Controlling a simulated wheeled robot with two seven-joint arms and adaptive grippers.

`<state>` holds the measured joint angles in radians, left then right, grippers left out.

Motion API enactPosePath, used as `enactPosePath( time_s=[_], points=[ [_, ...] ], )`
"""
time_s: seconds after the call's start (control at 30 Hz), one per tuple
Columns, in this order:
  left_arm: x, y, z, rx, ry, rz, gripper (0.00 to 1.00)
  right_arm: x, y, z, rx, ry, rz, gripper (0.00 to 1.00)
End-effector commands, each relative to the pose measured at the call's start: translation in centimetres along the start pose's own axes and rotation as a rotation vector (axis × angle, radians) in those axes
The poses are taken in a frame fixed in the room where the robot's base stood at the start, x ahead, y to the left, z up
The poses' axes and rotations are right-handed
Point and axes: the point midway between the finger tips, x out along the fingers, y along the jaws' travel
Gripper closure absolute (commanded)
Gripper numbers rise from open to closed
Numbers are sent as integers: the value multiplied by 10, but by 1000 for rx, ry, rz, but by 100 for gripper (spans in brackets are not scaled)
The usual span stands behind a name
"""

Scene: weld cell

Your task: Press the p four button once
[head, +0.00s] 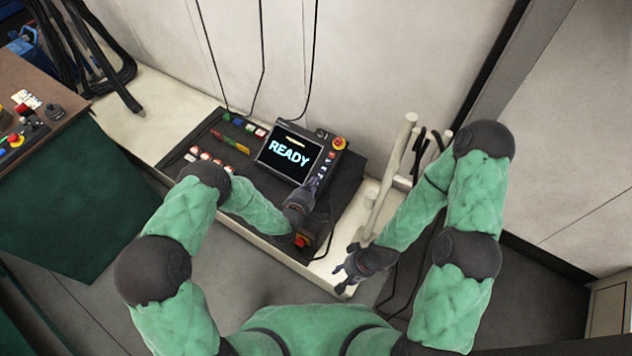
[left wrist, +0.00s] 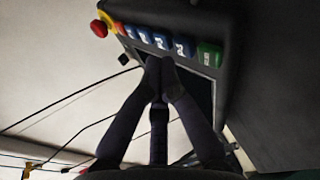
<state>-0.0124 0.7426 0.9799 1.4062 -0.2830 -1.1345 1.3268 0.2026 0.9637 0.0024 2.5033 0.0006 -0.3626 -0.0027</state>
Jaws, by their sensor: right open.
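The control panel (head: 290,155) with a screen reading READY has a row of buttons along its right side. In the left wrist view, several blue buttons (left wrist: 145,37) lie between a red-and-yellow stop button (left wrist: 99,28) and a green button (left wrist: 208,54). The blue button beside the green one (left wrist: 184,47) appears to be p four; its small label is hard to read. My left gripper (head: 313,187) is shut and empty, its fingertips together (left wrist: 160,64) close to the blue row. I cannot tell whether they touch. My right gripper (head: 349,268) is open and empty, low beside the bench.
The panel stands on a dark console on a pale bench (head: 345,235). A red switch (head: 301,240) is at the console's front edge. Upright pale posts (head: 385,190) stand right of the console. A brown-topped table (head: 40,100) with controls is at the left.

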Motion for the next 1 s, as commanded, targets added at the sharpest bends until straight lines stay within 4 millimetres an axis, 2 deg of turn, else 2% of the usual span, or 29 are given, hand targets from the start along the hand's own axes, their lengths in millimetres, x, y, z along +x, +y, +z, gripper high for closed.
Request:
enactPosePath(
  time_s=[0.27, 0.7, 1.0],
  points=[
    [-6, 8, 0, 0, 1, 0, 100, -8, -3, 0, 0, 0, 0, 57],
    [-32, 35, 0, 0, 1, 0, 100, -35, -12, 1, 0, 0, 0, 57],
    [-35, 36, 0, 0, 0, 0, 100, -36, -13, 1, 0, 0, 0, 57]
  ],
)
